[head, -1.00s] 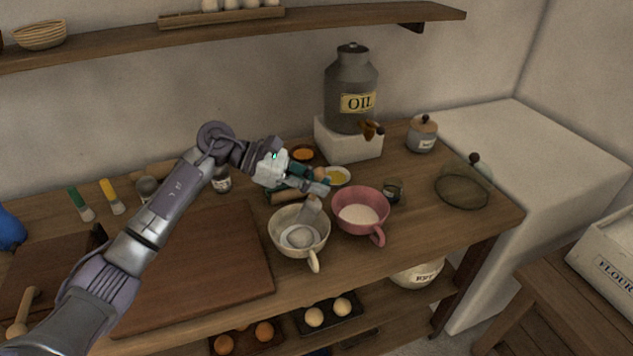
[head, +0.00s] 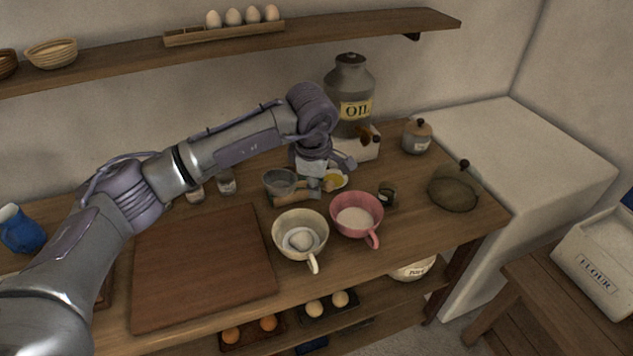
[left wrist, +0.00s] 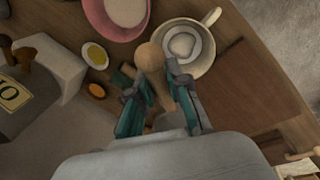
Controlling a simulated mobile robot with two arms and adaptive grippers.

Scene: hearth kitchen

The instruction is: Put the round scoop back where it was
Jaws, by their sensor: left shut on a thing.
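My right gripper is not in view.
The cream bowl holds a white mound. A pink bowl (head: 373,225) with white powder stands right of it. The oil can (head: 350,90), a small yellow dish (head: 335,181) and a dark jar (head: 387,194) are close by. A bare cutting board (head: 204,265) lies left.

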